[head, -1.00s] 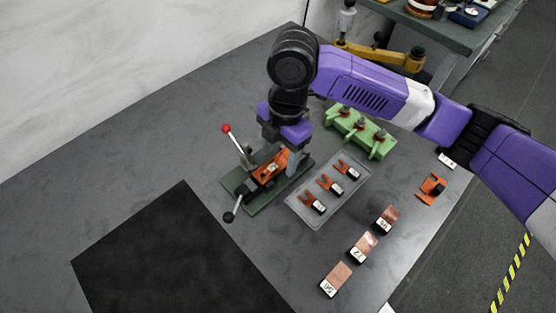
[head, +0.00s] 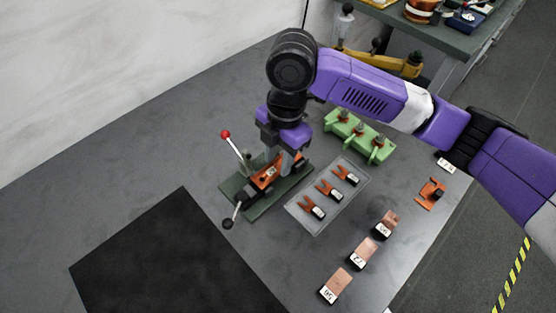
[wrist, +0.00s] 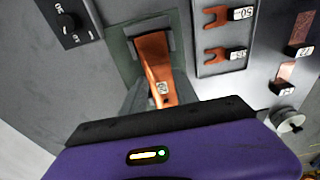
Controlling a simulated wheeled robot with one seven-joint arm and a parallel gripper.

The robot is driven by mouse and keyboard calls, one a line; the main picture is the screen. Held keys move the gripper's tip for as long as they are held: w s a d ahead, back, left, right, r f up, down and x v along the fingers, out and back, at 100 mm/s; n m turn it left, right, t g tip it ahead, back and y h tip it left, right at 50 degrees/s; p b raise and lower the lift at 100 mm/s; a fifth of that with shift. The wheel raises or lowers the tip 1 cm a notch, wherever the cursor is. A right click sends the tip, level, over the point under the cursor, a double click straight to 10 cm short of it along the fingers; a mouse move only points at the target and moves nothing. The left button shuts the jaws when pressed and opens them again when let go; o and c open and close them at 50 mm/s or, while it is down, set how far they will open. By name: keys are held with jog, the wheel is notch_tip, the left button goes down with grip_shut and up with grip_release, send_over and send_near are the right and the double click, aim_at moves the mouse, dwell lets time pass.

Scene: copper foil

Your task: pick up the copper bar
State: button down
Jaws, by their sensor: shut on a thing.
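A copper-coloured bar (head: 266,179) with a small white label lies over a dark green bench fixture (head: 255,211). In the wrist view the bar (wrist: 152,55) runs from the fixture's head down between my fingers, and its near end is hidden by my gripper's body. My gripper (head: 281,172) points down over the fixture and is shut on this bar. The bar is still at the fixture; I cannot tell whether it is lifted clear.
The fixture has a red-knobbed lever (head: 226,134) and a black-knobbed lever (head: 228,223) close to my gripper. A clear tray (head: 318,229) of orange forks and a green rack (head: 376,154) stand to the right. A black mat (head: 170,260) at the front left is bare.

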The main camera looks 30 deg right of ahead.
aim_at(279, 165)
notch_tip(279, 165, up, 19)
jog(key=shift+r, duration=0.2)
jog(key=shift+d, duration=0.15)
